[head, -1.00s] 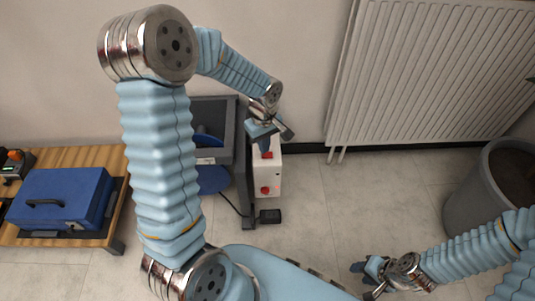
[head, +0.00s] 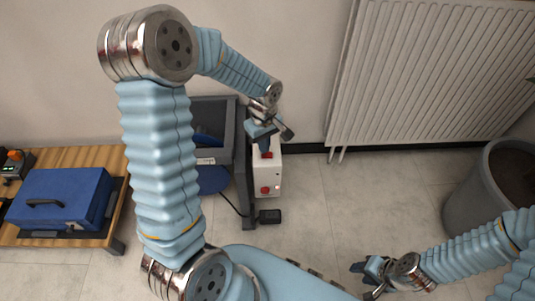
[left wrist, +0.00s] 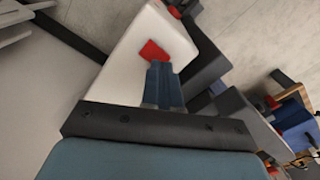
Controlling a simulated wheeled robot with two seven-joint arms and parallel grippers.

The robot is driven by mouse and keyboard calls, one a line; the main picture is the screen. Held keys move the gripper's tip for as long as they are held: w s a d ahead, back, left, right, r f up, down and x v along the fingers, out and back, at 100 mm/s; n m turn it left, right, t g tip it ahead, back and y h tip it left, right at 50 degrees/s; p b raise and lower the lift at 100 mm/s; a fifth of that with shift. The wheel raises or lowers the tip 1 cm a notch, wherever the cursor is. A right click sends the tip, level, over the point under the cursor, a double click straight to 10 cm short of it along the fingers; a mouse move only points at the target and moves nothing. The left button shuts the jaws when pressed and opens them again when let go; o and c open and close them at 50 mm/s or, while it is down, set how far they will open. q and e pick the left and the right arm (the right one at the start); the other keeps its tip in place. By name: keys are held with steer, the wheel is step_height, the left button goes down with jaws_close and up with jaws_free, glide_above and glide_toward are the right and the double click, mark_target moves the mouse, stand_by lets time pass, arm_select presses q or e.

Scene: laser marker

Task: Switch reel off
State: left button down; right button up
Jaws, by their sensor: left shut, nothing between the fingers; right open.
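A white control box (head: 266,176) stands on the right side of a grey frame holding a blue reel (head: 212,180). A red switch (head: 267,155) is on the box's top and a red knob (head: 265,190) is on its front. My left gripper (head: 265,146) is shut and empty, its tips right at the top red switch. In the left wrist view the closed fingers (left wrist: 159,66) reach the lower edge of the red switch (left wrist: 153,50); whether they touch it I cannot tell. My right gripper (head: 364,281) is open and empty, low over the floor.
The grey frame (head: 241,150) adjoins the box. A black pedal (head: 270,216) lies on the floor below it. A wooden table (head: 60,158) with a blue case (head: 62,198) is at left. A radiator (head: 430,75) and grey bin (head: 480,205) are at right. The middle floor is clear.

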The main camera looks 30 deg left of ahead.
arm_select(q)
steer(key=shift+f+b, duration=0.8)
steer(key=shift+f, duration=0.15)
stand_by(0.6)
steer(key=shift+r, duration=0.1)
step_height(320, 180, up, 7)
steer(key=p, duration=0.5)
stand_by(0.6)
